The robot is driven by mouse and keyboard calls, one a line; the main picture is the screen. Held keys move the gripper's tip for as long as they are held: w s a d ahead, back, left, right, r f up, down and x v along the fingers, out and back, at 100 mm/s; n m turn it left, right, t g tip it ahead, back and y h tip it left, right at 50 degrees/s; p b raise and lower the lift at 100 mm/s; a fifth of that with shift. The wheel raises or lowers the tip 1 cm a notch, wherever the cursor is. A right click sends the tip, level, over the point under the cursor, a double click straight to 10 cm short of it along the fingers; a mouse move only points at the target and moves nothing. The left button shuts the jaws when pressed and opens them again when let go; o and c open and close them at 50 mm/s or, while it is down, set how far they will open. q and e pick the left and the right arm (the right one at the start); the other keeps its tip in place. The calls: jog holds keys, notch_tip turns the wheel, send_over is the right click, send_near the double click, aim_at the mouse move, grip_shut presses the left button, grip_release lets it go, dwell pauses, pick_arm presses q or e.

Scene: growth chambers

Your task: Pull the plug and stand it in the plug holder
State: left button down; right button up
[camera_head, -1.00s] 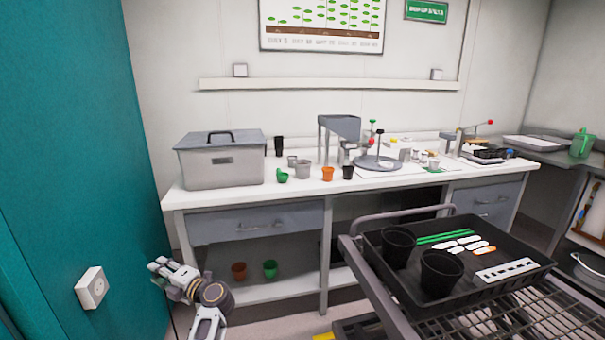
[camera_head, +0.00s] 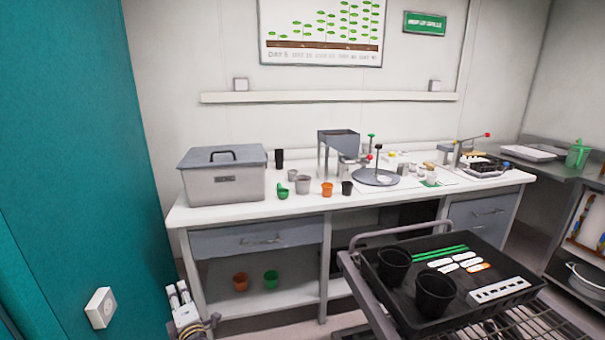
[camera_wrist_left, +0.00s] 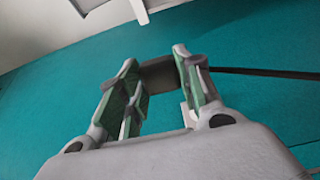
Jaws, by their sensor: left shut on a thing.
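In the left wrist view the gripper (camera_wrist_left: 158,88) is shut on a dark grey plug (camera_wrist_left: 158,76), with a dark cable running off to the right. The plug cannot be made out in the head view. I cannot pick out the plug holder for sure. My right gripper is not in view.
A black tray (camera_head: 385,303) on a wire cart (camera_head: 362,300) holds two black pots, green sticks, labels and a white slotted strip (camera_head: 500,290). Behind is a white bench (camera_head: 240,212) with a grey lidded box (camera_head: 222,180), small pots and a round-plate stand.

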pick_arm(q)
jog(key=s+d+r+m+t+h+p, duration=0.3)
jog(key=s+d+m+h+p, duration=0.4)
jog(key=s+d+h+p, duration=0.3)
jog(key=shift+s+d+r+t+h, duration=0.4)
jog(key=shift+s+d, duration=0.35)
jog(key=shift+d, duration=1.45)
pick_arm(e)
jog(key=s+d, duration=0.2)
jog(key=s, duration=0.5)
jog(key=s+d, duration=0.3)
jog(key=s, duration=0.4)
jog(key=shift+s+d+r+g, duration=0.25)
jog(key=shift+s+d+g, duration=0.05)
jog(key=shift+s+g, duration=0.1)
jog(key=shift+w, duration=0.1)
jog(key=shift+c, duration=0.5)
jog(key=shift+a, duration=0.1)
